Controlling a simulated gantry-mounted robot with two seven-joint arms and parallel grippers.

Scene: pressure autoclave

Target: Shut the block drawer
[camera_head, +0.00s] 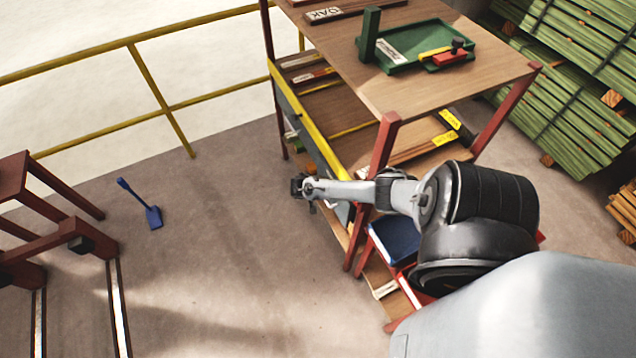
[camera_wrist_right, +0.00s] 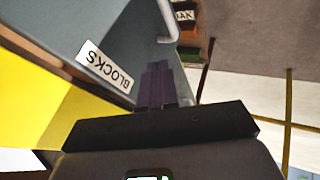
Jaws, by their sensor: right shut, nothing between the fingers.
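The block drawer has a grey-blue front (camera_head: 318,148) with a yellow upper rim (camera_head: 300,112). My right gripper (camera_head: 297,187) is outside the bench, near the front. Its fingers (camera_wrist_right: 156,72) are shut and empty, beside the label; contact is unclear. My left gripper is not in view.
A green tray (camera_head: 425,62) with small tools sits on the bench top. A red bench leg (camera_head: 382,150) stands close to my right forearm. A blue shovel-like tool (camera_head: 150,212) lies on the open floor to the left. A yellow railing (camera_head: 140,80) runs behind.

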